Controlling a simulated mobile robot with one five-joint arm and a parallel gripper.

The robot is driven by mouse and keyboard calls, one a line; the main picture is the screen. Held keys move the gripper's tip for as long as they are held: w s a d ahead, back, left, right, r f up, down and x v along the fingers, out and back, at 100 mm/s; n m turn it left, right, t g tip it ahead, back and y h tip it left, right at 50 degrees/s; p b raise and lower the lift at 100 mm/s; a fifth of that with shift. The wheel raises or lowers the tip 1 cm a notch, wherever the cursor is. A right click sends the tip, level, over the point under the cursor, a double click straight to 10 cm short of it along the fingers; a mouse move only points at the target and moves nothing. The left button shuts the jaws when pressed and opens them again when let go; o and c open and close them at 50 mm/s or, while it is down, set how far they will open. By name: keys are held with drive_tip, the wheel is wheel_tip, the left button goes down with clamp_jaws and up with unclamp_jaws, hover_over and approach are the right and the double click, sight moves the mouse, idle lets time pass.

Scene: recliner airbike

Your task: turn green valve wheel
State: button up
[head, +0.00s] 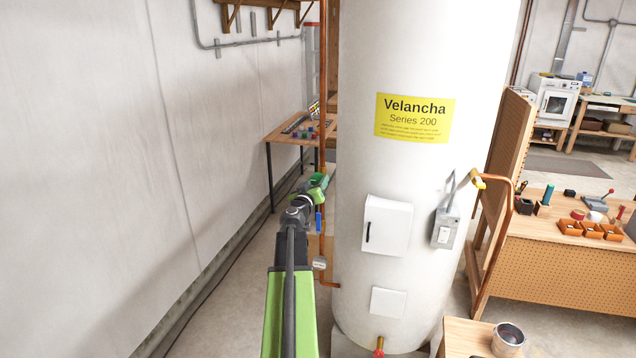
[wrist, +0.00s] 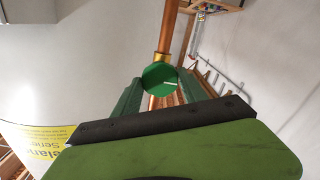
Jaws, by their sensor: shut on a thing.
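In the head view my gripper (head: 316,190) reaches the copper pipe at the left side of the white tank. There the wheel is hard to tell apart from my green fingers.
The white tank (head: 415,70) with a yellow label stands just right of my arm. A blue handle (head: 319,222) sits on the pipe below my gripper. A bare wall (head: 110,150) is on the left. A workbench (head: 560,230) stands at the right.

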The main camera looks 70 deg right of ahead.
drive_tip(key=shift+m, duration=0.5)
drive_tip(key=m, duration=0.3)
drive_tip(key=o, duration=0.8)
drive_tip(key=a, duration=0.5)
drive_tip(key=shift+s, duration=0.15)
